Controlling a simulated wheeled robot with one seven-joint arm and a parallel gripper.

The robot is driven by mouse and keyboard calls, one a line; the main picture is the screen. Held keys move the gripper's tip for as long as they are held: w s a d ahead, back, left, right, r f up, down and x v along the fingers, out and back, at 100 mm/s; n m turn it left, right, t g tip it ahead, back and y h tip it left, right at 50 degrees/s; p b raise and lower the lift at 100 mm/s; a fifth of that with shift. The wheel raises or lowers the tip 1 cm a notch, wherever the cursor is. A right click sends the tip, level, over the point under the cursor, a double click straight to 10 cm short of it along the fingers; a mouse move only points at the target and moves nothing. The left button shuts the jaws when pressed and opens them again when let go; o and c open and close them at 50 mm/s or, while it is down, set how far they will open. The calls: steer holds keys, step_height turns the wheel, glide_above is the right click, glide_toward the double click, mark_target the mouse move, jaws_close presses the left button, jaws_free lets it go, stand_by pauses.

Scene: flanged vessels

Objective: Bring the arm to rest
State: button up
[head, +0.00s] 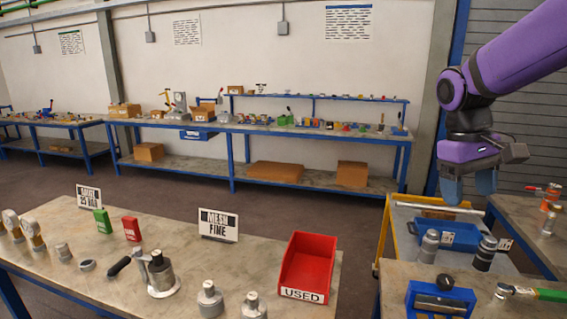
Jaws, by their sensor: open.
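My arm (510,55) is purple and comes in from the upper right, with its wrist bent downward. My gripper (468,188) hangs from it with two blue fingers pointing down. The fingers stand apart and nothing shows between them. It appears in front of the blue tray and the grey cylinders at the right; its height above them cannot be told exactly.
The near table (70,215) bears a red bin (306,262) marked USED, a MESH FINE sign (218,225) and several metal fittings. At the right are a blue tray (450,235), grey cylinders (428,246) and a green-handled tool (540,293). Floor shows between the tables.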

steer(key=s+a+r+m+t+y, duration=0.2)
steer(key=s+t, duration=0.5)
steer(key=s, duration=0.9)
steer(key=shift+a+r, duration=0.2)
steer(key=shift+a, duration=0.35)
